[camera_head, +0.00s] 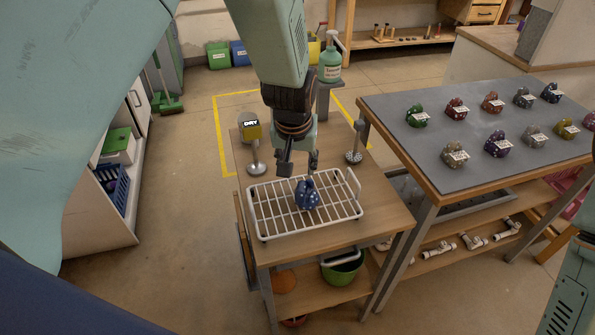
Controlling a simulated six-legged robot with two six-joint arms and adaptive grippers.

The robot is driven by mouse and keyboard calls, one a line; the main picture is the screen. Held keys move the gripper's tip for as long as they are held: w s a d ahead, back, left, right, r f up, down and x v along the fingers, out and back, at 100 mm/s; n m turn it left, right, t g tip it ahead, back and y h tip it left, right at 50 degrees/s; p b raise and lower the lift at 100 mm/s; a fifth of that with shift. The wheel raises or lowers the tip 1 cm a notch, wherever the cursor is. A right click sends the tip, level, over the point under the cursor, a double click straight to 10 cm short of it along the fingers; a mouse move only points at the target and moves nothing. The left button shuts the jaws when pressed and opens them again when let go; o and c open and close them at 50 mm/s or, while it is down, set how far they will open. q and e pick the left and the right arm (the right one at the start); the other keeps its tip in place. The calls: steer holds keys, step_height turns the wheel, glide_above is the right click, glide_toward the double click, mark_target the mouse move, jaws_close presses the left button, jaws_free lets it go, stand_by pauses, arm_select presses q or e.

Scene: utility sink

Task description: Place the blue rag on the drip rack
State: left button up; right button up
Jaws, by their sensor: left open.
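The blue rag (306,194), dark blue with light dots, sits bunched on the bars of the white drip rack (270,215). The rack stands on a small wooden table. My left gripper (299,171) hangs just above the rag, its two fingers apart and pointing down. It looks empty. Whether a fingertip touches the rag is hard to tell. At the right edge, part of a pale green arm shows, but its gripper is out of the picture.
A yellow DRY sign (250,131) on a stand and a second metal stand (354,155) rise behind the rack. To the right, a grey-topped table (480,115) carries several tagged, bunched rags in various colours.

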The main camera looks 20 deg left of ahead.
arm_select(q)
steer(key=shift+g, duration=0.6)
steer(key=s+a+f, duration=0.1)
steer(key=s+f, duration=0.1)
steer(key=s+a+f, duration=0.1)
steer(key=s+f, duration=0.1)
steer(key=s, duration=0.1)
steer(key=s+a+f, duration=0.1)
steer(key=s+f, duration=0.2)
steer(key=shift+a, duration=0.1)
steer(key=s+a+f, duration=0.1)
steer(key=s+f, duration=0.2)
steer(key=s, duration=0.6)
steer(key=s+a+f+m+g, duration=0.1)
steer(key=s+f, duration=0.3)
steer(key=s, duration=0.5)
steer(key=s+a+f+g, duration=0.1)
steer(key=s+f, duration=0.3)
steer(key=s, duration=0.5)
steer(key=shift+h, duration=0.3)
steer(key=shift+s, duration=0.1)
